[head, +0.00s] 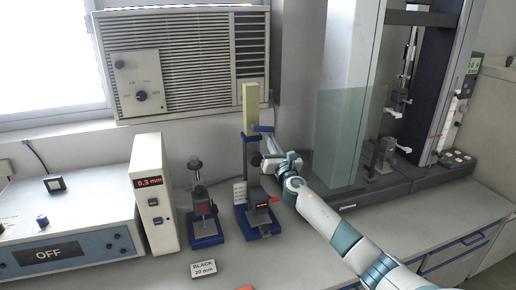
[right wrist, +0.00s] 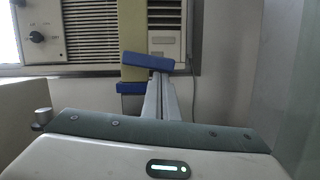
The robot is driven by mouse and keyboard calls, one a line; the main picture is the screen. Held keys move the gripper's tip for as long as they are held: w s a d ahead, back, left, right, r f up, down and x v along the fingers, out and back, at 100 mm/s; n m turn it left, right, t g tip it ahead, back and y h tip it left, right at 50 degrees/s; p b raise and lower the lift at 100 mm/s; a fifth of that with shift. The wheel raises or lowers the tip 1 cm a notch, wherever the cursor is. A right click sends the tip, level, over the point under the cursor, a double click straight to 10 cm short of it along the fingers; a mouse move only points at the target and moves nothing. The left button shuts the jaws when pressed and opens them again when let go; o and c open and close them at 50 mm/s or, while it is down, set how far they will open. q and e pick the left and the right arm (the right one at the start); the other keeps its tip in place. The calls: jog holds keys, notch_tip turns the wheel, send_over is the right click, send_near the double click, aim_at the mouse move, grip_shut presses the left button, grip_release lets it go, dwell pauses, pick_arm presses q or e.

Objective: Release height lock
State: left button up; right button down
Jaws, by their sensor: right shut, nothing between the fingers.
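The stand (head: 251,150) with a blue base, a dark column and a pale yellow block (head: 250,105) on top stands near the middle of the bench. A blue lever (head: 263,128) sticks out to the right just under the yellow block; it also shows tilted in the right wrist view (right wrist: 148,61). A dark round knob (head: 255,160) shows lower on the column. My right gripper (head: 268,152) is at the column's right side, below the lever. In the right wrist view its fingers (right wrist: 160,80) are shut and empty, their tips close to the lever; contact cannot be told. My left gripper is not in view.
A smaller blue-based stand (head: 205,225) and a box reading 0.3 mm (head: 157,195) are to the left. A control unit reading OFF (head: 60,250) is farther left. A glass shield (head: 345,140) and tall test machine (head: 425,100) stand right. A label card (head: 203,268) lies in front.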

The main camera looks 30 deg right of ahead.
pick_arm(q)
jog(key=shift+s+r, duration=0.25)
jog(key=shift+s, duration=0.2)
pick_arm(e)
jog(key=shift+d+r+n+y, duration=0.15)
jog(key=shift+r+n+y, duration=0.15)
jog(key=shift+n, duration=0.4)
jog(key=shift+d+r+n+y, duration=0.15)
jog(key=shift+n+y, duration=0.15)
jog(key=shift+n, duration=0.4)
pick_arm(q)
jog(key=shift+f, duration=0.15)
pick_arm(e)
jog(key=shift+f, duration=0.1)
